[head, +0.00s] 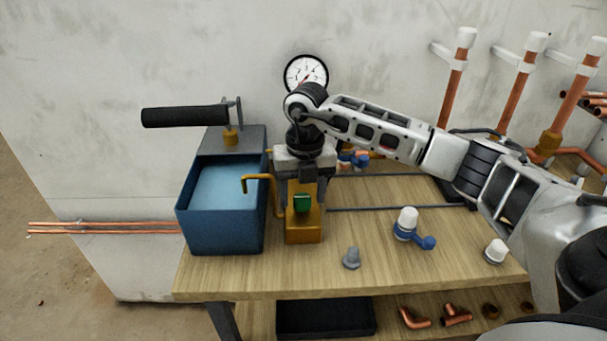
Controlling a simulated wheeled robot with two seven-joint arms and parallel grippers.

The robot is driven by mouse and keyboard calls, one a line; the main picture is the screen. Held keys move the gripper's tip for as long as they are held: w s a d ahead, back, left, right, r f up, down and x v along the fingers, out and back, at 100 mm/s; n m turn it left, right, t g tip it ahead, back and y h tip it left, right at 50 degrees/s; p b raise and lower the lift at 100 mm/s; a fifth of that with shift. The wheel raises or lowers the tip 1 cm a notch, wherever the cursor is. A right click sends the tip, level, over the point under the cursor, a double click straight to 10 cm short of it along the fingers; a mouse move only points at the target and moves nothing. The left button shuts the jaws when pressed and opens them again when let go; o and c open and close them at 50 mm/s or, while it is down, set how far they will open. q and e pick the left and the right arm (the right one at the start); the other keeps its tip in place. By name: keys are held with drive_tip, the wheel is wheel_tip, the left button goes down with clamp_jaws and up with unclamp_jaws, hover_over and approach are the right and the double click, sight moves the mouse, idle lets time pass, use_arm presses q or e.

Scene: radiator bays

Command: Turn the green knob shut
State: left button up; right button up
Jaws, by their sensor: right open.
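The green knob (302,203) sits on the front of a brass-coloured block (303,233) on the wooden bench, just right of the blue water tank. My right gripper (303,184) reaches in from the right and points down over the block. It is open, with its fingers just above the knob and seemingly on either side of it. I cannot tell whether they touch it. The knob's upper part and the block's top are partly hidden by the gripper. My left gripper is not in view.
The blue tank (220,228) with a black-handled lever (186,116) stands left. A dial gauge (306,74) is on the wall behind. A blue-and-white valve (407,224), a grey fitting (352,257) and a white cap (495,251) stand on the bench (375,270). Copper pipes (452,90) rise at right.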

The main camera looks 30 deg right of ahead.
sight(306, 197)
wheel_tip(306, 197, up, 16)
drive_tip(key=shift+s+d+f+b, duration=0.15)
drive_tip(key=shift+d+b, duration=0.1)
drive_tip(key=shift+b, duration=0.05)
idle(0.5)
